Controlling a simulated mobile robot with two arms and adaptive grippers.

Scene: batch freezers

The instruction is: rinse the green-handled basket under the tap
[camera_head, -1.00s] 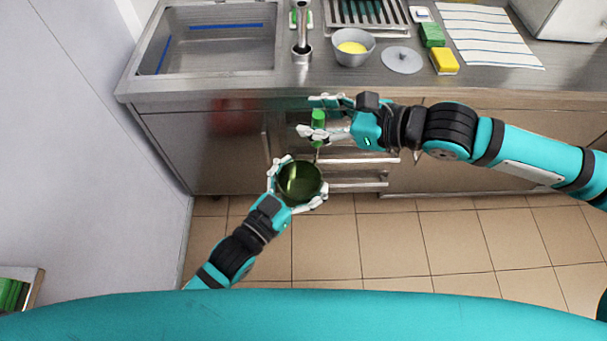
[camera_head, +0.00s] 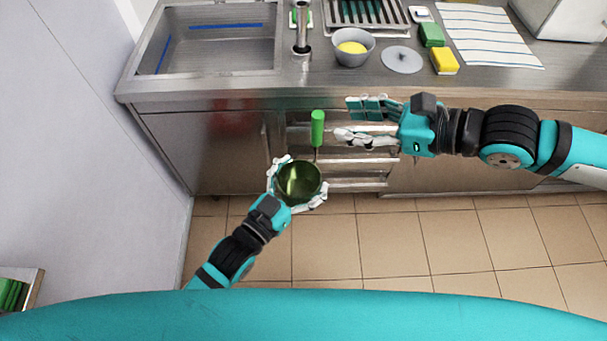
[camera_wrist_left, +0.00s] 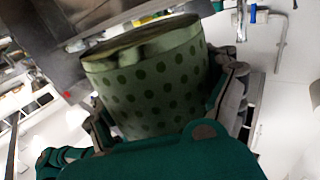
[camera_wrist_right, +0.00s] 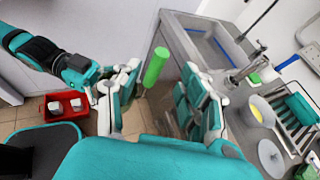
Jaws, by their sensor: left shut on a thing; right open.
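The basket (camera_head: 299,182) is a round green cup with a thin stem and a bright green handle (camera_head: 318,128) pointing away from me. In the left wrist view its dotted side wall (camera_wrist_left: 150,88) fills the middle. My left gripper (camera_head: 297,182) is shut around the basket's body and holds it in front of the counter, lower than the top. My right gripper (camera_head: 368,120) is open and empty, right of the handle and apart from it. In the right wrist view the handle (camera_wrist_right: 156,67) shows beyond the spread fingers. The tap (camera_head: 302,32) stands right of the sink (camera_head: 215,50).
The counter holds a grey bowl with yellow contents (camera_head: 353,48), a round grey lid (camera_head: 402,60), a green sponge (camera_head: 432,35), a yellow sponge (camera_head: 445,61) and a striped cloth (camera_head: 488,33). A red crate (camera_wrist_right: 68,106) is on the floor. A wall bounds the left.

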